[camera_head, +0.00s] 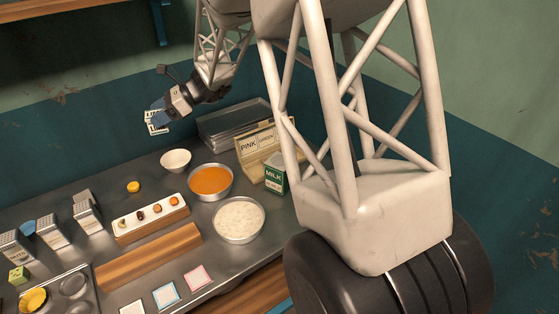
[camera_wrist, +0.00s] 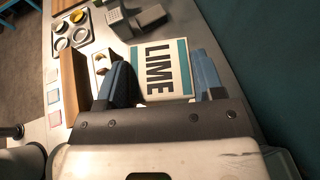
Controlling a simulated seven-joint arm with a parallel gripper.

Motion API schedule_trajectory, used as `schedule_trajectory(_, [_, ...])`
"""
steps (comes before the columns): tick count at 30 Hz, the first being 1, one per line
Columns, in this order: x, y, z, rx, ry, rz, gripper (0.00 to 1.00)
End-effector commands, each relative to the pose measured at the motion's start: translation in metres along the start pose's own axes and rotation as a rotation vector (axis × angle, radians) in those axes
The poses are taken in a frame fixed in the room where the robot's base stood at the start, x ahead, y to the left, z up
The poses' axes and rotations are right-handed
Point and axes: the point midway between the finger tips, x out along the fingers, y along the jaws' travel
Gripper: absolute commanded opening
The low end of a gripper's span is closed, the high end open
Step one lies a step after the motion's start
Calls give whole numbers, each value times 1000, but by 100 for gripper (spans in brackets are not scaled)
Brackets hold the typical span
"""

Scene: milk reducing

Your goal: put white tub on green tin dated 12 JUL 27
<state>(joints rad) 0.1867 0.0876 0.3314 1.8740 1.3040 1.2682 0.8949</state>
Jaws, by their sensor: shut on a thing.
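My gripper (camera_head: 160,113) is raised above the back of the counter. It is shut on a white and teal thing lettered LIME (camera_head: 157,126). In the wrist view, this thing (camera_wrist: 160,68) sits between my two blue fingers; its depth is hard to tell. A small white bowl (camera_head: 175,160) stands on the counter below and right of my gripper; I cannot tell if it is the white tub. A green and white MILK carton (camera_head: 275,178) stands at the right. A small green block (camera_head: 18,275) is at the far left. I see no readable date.
A pan of orange stuff (camera_head: 210,181) and a pan of white stuff (camera_head: 239,220) stand mid-counter. A box lettered PINK and GREEN (camera_head: 257,143) and stacked grey trays (camera_head: 233,122) are behind. Grey-white blocks (camera_head: 54,232) and a wooden block (camera_head: 149,257) are left.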

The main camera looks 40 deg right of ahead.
Motion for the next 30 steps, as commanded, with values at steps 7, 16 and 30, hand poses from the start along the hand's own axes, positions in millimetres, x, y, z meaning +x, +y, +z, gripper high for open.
schedule_trajectory(7, [-58,14,-20,30,1,-77,35])
schedule_trajectory(16, [-119,38,-43,65,3,-165,35])
schedule_trajectory(30, [-203,88,-77,121,5,-303,35])
